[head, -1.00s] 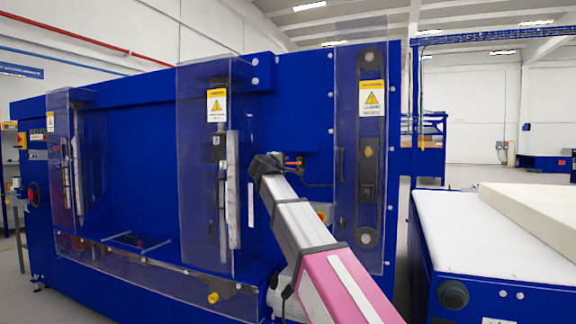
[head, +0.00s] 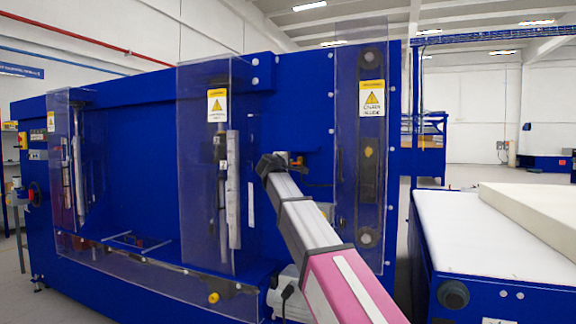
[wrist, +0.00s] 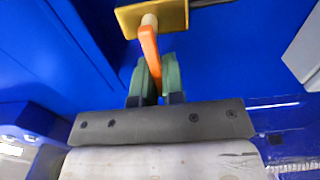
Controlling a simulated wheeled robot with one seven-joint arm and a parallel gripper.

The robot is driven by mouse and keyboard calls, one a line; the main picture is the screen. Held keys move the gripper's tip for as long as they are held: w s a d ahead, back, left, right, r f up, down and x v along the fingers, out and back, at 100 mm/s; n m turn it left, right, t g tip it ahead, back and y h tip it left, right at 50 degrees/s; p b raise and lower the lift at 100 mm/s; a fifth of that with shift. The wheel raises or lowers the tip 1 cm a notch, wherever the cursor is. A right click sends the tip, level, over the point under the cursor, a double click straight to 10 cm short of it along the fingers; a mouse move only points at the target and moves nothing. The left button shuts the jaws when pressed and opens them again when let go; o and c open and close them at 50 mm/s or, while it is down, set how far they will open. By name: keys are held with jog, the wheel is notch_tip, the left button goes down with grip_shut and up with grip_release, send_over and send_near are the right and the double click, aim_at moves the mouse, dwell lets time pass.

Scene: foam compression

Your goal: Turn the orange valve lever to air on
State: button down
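The orange valve lever (wrist: 149,45) hangs from a pale stem on a yellow-brass valve body (wrist: 175,15) at the top of the wrist view. It leans slightly, its free end toward my gripper. My gripper (wrist: 161,78) has two green fingertips, one on each side of the lever's free end. The lever fills the narrow gap between them, and the fingers look shut on it. Its very tip is hidden between the fingers. In the head view, my gripper's fingers and the lever are mostly hidden at the dark end of my arm, against the blue machine (head: 300,100).
A clear guard panel with a warning label (head: 372,98) stands just right of my arm's end. Another clear guard (head: 205,150) stands to its left. A white conveyor bed (head: 475,230) with a foam block (head: 540,207) is at the right.

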jog(key=shift+f+n, duration=0.15)
jog(key=shift+n, duration=0.15)
jog(key=shift+s+d+f+n, duration=0.25)
jog(key=shift+d+f+n, duration=0.4)
jog(key=shift+n, duration=2.2)
jog(key=shift+s+d+f+n, duration=0.25)
jog(key=shift+d+f+n, duration=0.45)
jog(key=shift+n, duration=2.2)
jog(key=shift+s+d+f+n, duration=0.25)
jog(key=shift+d+f+n, duration=0.4)
jog(key=shift+n, duration=2.2)
jog(key=c, duration=1.2)
grip_release()
jog(key=shift+s, duration=0.1)
jog(key=v, duration=1)
jog(key=shift+s+a, duration=0.1)
jog(key=shift+s, duration=0.2)
